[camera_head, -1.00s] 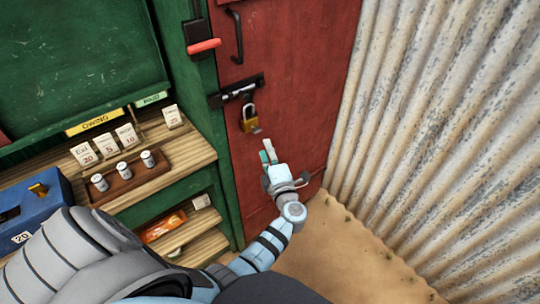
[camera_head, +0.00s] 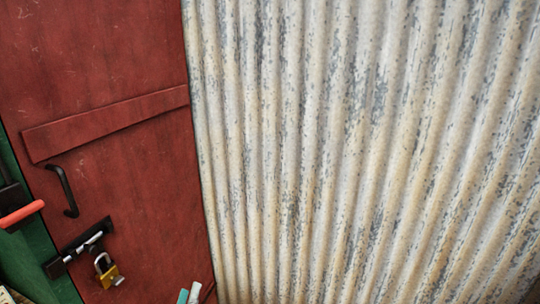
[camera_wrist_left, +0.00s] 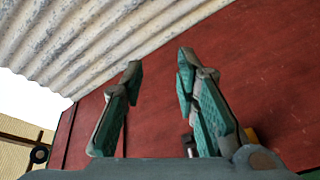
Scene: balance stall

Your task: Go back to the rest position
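My left gripper (camera_head: 189,294) shows only by its fingertips at the bottom edge of the head view, in front of the red door's lower part. In the left wrist view the left gripper (camera_wrist_left: 159,66) is open, with its two green-padded fingers apart and nothing between them. Behind it is the red door (camera_wrist_left: 240,65). A small yellow part, likely the padlock, shows behind the right finger. My right gripper is in neither view.
The red door (camera_head: 110,70) has a black handle (camera_head: 64,190), a bolt (camera_head: 80,247) and a brass padlock (camera_head: 108,277). A red-gripped lever (camera_head: 22,213) is at far left. A corrugated metal wall (camera_head: 360,150) fills the right side.

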